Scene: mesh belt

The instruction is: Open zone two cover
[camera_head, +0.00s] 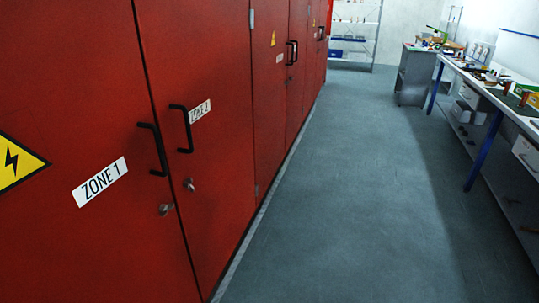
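A row of tall red cabinet doors runs along the left and recedes into the distance. The nearest door (80,80) has a white label reading ZONE 1 (100,182) and a black bar handle (154,150). The adjoining door (205,60) has its own black handle (183,128) and a white label (201,111) partly behind that handle; its number is hard to read. A round metal lock (189,184) and a lock with a small lever (166,209) sit below the handles. Both doors look closed. Neither of my grippers is in view.
Farther red doors with black handles (291,53) also look closed. Grey floor (350,190) lies clear along the cabinets. A workbench (500,105) with blue legs and several items stands at right. A grey cabinet (415,75) and a shelf rack (354,45) stand behind.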

